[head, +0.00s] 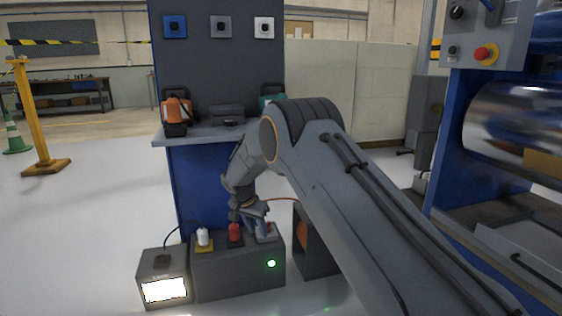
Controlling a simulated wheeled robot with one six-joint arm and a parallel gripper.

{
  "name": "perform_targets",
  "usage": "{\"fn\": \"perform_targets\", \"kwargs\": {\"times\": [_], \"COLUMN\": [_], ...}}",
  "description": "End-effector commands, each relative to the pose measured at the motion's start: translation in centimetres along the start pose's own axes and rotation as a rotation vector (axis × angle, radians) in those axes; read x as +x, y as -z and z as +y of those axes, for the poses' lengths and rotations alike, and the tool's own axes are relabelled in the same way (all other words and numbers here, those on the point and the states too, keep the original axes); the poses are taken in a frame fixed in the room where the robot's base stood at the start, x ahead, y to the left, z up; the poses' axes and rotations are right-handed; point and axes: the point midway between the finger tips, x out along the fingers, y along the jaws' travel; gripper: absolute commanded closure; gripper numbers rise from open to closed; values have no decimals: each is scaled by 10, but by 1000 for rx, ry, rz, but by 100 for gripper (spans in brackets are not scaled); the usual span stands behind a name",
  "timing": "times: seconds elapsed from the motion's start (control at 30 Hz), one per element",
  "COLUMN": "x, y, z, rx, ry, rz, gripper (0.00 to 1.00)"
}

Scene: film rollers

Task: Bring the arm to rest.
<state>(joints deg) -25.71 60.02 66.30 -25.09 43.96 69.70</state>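My arm reaches from the lower right up to an elbow and bends down to my gripper (254,226). My gripper points down, low over the right part of a dark grey box (232,279). Its fingertips are small and partly hidden, so I cannot tell whether it is open or shut, or whether it touches anything. On the box top, a white cylinder (203,237) stands upright on a yellow base and a red cylinder (235,232) stands just left of the fingers. A green light (271,263) glows on the box front.
A small unit with a lit screen (165,290) adjoins the box's left. Behind stands a blue cabinet (190,185) with an orange tool (175,112) on its shelf. A roller machine (520,125) with a red stop button (483,54) is at right.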

Motion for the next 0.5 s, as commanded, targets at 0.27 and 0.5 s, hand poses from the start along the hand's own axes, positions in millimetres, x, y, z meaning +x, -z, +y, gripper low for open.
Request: {"fn": "perform_targets", "kwargs": {"times": [0.27, 0.5], "x": [-48, -117], "y": [-17, -48], "z": [6, 25], "rx": [-76, -197], "ry": [18, 49], "rz": [-35, -86], "gripper": [67, 67]}}
